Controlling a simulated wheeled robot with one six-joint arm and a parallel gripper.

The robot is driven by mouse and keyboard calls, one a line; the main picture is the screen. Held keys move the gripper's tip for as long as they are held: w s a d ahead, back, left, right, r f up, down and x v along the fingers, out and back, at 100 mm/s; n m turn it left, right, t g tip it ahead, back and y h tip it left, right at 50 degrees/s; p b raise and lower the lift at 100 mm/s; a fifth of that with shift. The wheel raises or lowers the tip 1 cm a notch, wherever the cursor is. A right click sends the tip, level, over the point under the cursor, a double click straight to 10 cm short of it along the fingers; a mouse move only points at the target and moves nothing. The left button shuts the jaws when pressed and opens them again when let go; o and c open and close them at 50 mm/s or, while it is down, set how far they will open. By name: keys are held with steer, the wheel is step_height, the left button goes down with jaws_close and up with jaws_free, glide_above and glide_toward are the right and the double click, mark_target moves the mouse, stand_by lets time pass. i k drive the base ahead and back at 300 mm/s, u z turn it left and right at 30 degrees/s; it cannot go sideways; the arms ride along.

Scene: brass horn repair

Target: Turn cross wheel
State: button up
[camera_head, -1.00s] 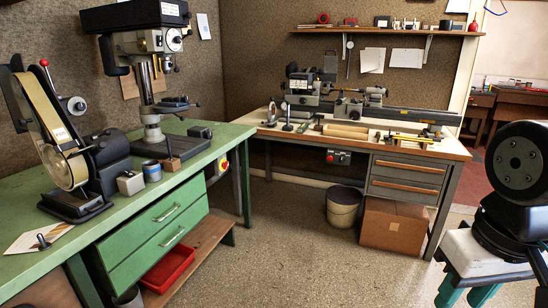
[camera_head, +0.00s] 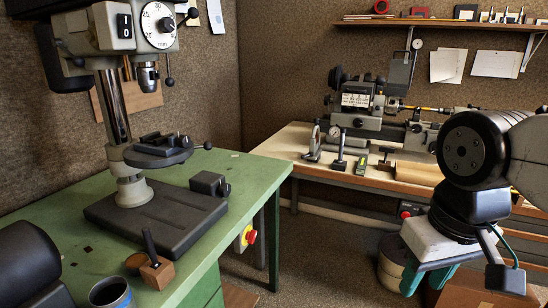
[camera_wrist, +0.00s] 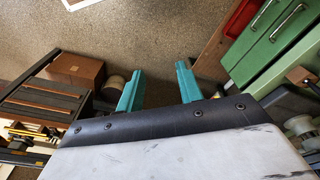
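A small grey metal lathe (camera_head: 358,115) stands on the back bench in the head view, with a dark round part at its left end. A carriage (camera_head: 420,130) sits at its right, partly hidden behind my arm. I cannot make out for certain which part is the cross wheel. My gripper (camera_head: 428,277) is at the lower right in the head view, in front of the bench and apart from the lathe. In the wrist view, the two teal fingers of my gripper (camera_wrist: 160,88) are spread wide with only floor between them.
A green bench (camera_head: 225,175) at left carries a drill press (camera_head: 122,120) and a small wooden block. A red stop button (camera_head: 251,236) is on its side. Small tools stand before the lathe. Floor is clear between.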

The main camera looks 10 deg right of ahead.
mark_target(417, 128)
steer(key=z, duration=0.5)
steer(key=i, duration=1.5)
steer(key=z, duration=0.6)
